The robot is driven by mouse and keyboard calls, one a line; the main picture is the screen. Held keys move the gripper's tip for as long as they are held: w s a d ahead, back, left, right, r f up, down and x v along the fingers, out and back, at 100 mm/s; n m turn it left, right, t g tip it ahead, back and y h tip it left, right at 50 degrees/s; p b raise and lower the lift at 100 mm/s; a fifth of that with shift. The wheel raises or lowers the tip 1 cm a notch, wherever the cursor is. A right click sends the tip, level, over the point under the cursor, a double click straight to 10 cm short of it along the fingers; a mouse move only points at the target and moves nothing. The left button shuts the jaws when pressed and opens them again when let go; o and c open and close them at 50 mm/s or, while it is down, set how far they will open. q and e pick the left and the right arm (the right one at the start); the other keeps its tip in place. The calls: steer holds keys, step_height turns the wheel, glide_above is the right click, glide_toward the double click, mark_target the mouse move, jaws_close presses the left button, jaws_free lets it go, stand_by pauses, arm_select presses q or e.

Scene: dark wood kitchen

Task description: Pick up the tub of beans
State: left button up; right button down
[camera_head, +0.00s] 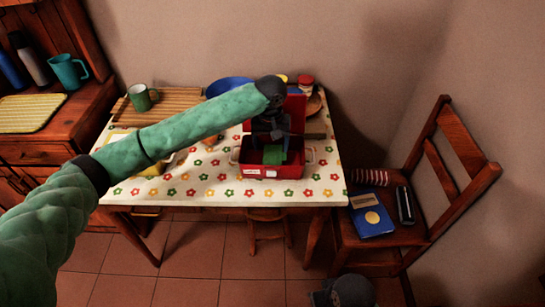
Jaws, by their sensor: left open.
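My left arm reaches in from the left across the table. My left gripper (270,142) points down over an open red box (262,171), open, with its fingers close to a green item (274,155) inside the box. Whether they touch it I cannot tell. I cannot make out for sure which thing is the tub of beans. A small jar with a red lid (306,84) stands behind the box.
The box stands near the front edge of the flowered table (220,190). A green mug (142,97), a cutting board (185,100) and a blue bowl (228,86) are further back. A wooden chair (405,190) at the right holds a blue book (371,216).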

mark_target(272, 155)
arm_select(q)
steer(key=f, duration=0.2)
steer(key=f+p, duration=0.1)
steer(key=f, duration=0.1)
steer(key=shift+d+f, duration=0.1)
steer(key=shift+d, duration=0.15)
steer(key=shift+f, duration=0.75)
arm_select(e)
steer(key=shift+s+d+r+g+h, duration=0.15)
steer(key=shift+s+d+r, duration=0.05)
steer(key=shift+d+r, duration=0.3)
steer(key=shift+s+d+r+g+h, duration=0.15)
steer(key=shift+s+d+r, duration=0.05)
steer(key=shift+d+r, duration=0.3)
arm_select(q)
steer(key=shift+c, duration=0.2)
steer(key=c, duration=0.9)
arm_select(e)
steer(key=shift+a, duration=0.1)
arm_select(q)
steer(key=shift+r, duration=0.15)
